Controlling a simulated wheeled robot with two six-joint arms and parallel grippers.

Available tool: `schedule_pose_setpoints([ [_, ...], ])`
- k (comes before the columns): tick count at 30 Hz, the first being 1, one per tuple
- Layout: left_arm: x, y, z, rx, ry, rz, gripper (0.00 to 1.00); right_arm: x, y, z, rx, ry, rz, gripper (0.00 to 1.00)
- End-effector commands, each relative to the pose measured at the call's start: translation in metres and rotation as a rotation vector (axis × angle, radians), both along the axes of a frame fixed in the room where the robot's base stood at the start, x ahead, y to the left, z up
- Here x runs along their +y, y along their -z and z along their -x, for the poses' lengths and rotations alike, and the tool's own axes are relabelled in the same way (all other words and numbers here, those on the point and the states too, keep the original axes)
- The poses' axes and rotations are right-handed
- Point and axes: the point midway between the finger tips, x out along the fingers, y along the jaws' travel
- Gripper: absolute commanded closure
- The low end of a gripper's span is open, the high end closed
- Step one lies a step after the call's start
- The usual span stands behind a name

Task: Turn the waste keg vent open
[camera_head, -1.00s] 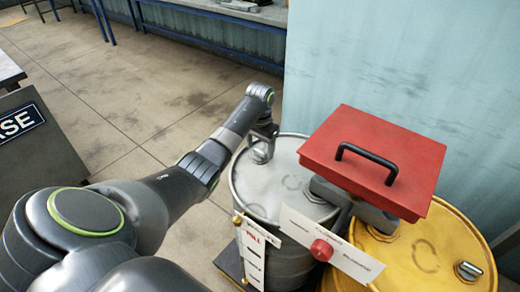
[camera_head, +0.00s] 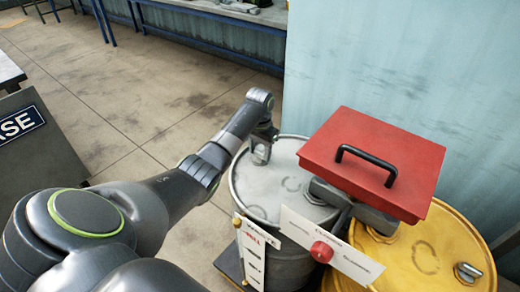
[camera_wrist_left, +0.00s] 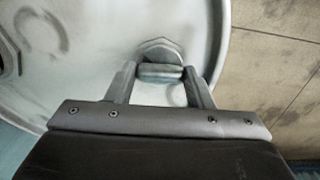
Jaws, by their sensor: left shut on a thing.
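The waste keg (camera_head: 270,185) is a grey metal drum with a pale lid and a white "WASTE" label. Its vent (camera_wrist_left: 161,49) is a small metal fitting near the lid's rim in the left wrist view. My left gripper (camera_head: 261,158) comes down on the lid from the left and hides most of the vent in the head view. In the left wrist view my left gripper (camera_wrist_left: 160,80) has its two fingers shut on the vent's flat grip, one on each side. My right gripper is not clearly in view.
A red box lid with a black handle (camera_head: 375,155) sits beside and above the waste keg. A yellow drum (camera_head: 440,245) stands at the right. A white plate with a red knob (camera_head: 321,251) is in front.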

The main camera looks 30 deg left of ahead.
Motion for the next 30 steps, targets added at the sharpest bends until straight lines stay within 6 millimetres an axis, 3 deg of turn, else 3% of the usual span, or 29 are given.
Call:
schedule_pose_setpoints([
  [8, 0.0, -0.007, 0.0, 0.002, -0.134, 0.001, 0.76, 0.002, -0.031, 0.0, 0.0, 0.001, -0.002, 0.64],
  [18, 0.0, -0.007, 0.0, 0.001, -0.441, 0.0, 0.76, 0.002, -0.075, 0.0, 0.0, 0.001, -0.002, 0.64],
  [30, 0.0, -0.005, -0.001, -0.001, -0.821, -0.001, 0.76, 0.002, -0.107, 0.0, 0.0, 0.001, -0.002, 0.64],
])
